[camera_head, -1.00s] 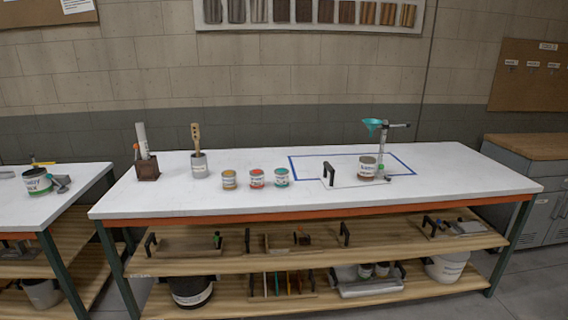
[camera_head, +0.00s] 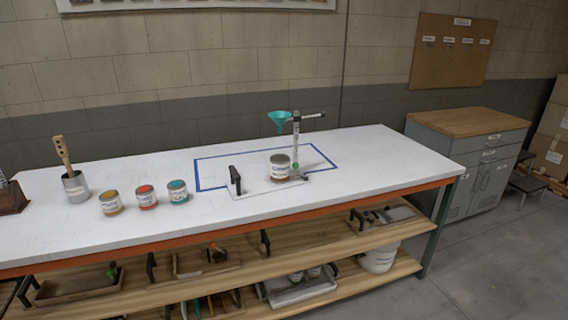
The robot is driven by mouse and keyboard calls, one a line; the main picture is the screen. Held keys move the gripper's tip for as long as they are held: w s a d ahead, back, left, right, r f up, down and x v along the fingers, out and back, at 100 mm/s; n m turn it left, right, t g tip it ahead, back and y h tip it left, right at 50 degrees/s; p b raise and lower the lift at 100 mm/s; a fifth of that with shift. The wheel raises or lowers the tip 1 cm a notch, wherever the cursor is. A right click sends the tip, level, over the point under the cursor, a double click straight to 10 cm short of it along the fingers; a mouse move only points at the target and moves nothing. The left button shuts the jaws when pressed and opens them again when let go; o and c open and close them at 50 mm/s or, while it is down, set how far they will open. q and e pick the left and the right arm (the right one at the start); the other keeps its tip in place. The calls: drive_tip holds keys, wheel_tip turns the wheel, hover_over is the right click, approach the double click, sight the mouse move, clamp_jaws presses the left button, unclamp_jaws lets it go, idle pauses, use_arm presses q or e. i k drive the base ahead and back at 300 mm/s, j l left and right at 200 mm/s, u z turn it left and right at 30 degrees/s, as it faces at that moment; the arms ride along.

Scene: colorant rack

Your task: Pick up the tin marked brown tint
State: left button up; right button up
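Three small labelled tins stand in a row on the white workbench (camera_head: 115,235): one with an ochre top (camera_head: 110,202), one with a red top (camera_head: 146,197) and one with a teal top (camera_head: 177,191). A larger tin with a dark brownish top (camera_head: 280,167) stands by the funnel stand inside the blue tape outline. The labels are too small to read, so I cannot tell which tin is marked brown tint. Neither of my grippers is in view.
A stand (camera_head: 296,145) with a teal funnel (camera_head: 279,118) rises beside the larger tin. A black handle (camera_head: 235,180) stands left of it. A grey container with a wooden-handled tool (camera_head: 75,186) is at the left.

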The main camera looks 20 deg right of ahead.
sight(279, 163)
drive_tip(key=i+l, duration=0.2)
drive_tip(key=l, duration=0.15)
drive_tip(key=i+l, duration=0.15)
drive_tip(key=l, duration=0.2)
drive_tip(key=i+l, duration=0.2)
drive_tip(key=l, duration=0.15)
drive_tip(key=i+l+u, duration=0.1)
drive_tip(key=l, duration=0.25)
drive_tip(key=i+l, duration=0.45)
drive_tip(key=l, duration=0.25)
